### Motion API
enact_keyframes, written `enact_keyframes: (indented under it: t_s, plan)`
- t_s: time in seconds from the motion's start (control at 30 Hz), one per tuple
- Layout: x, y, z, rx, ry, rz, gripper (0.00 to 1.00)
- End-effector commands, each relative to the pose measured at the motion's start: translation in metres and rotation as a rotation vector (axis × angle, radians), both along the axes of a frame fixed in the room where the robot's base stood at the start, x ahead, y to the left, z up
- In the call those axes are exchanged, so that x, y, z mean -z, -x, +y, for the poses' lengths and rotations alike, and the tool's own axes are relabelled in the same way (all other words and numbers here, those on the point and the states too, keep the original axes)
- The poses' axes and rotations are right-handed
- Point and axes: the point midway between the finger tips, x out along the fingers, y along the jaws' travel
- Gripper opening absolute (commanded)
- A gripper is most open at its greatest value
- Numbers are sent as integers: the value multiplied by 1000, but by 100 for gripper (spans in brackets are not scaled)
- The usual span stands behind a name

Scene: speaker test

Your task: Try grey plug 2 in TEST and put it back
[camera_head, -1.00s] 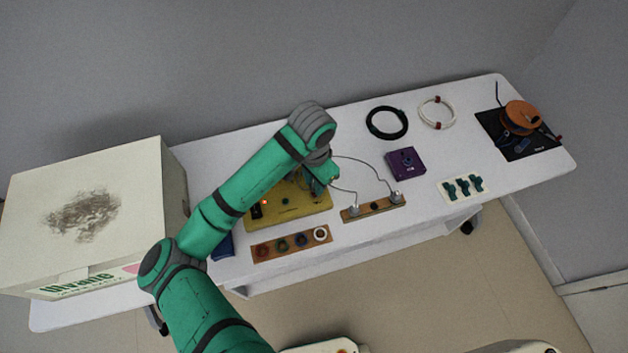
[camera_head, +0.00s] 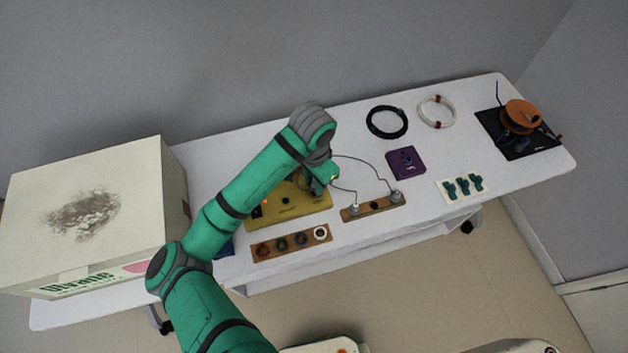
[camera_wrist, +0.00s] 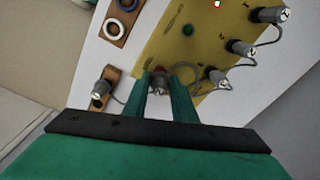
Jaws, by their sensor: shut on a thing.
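My gripper (camera_wrist: 160,90) is shut on a grey plug (camera_wrist: 158,84) at the edge of the yellow tester panel (camera_wrist: 170,40). A bit of red shows just beyond the plug, and a grey lead curves off to its right. I cannot tell whether the plug is seated in a socket; its tip is hidden, and its number is not readable. In the head view my gripper (camera_head: 322,182) hangs over the right part of the yellow panel (camera_head: 290,214). The wooden plug rack (camera_head: 373,209) holds a grey plug (camera_head: 355,209) and another grey plug (camera_head: 396,197), with a dark empty hole between them.
A wooden strip with coloured rings (camera_head: 291,243) lies in front of the panel. Leads run from the rack behind my gripper. A purple box (camera_head: 405,163), green clips (camera_head: 463,187), cable coils (camera_head: 387,122) and an orange spool (camera_head: 520,116) lie right. A large carton (camera_head: 85,215) stands left.

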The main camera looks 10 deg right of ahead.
Motion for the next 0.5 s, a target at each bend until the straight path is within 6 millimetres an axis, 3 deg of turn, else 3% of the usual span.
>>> enact_keyframes:
  t_s: [0.5]
  plan:
    - [3, -1, 0, -1, 0, -2, 0]
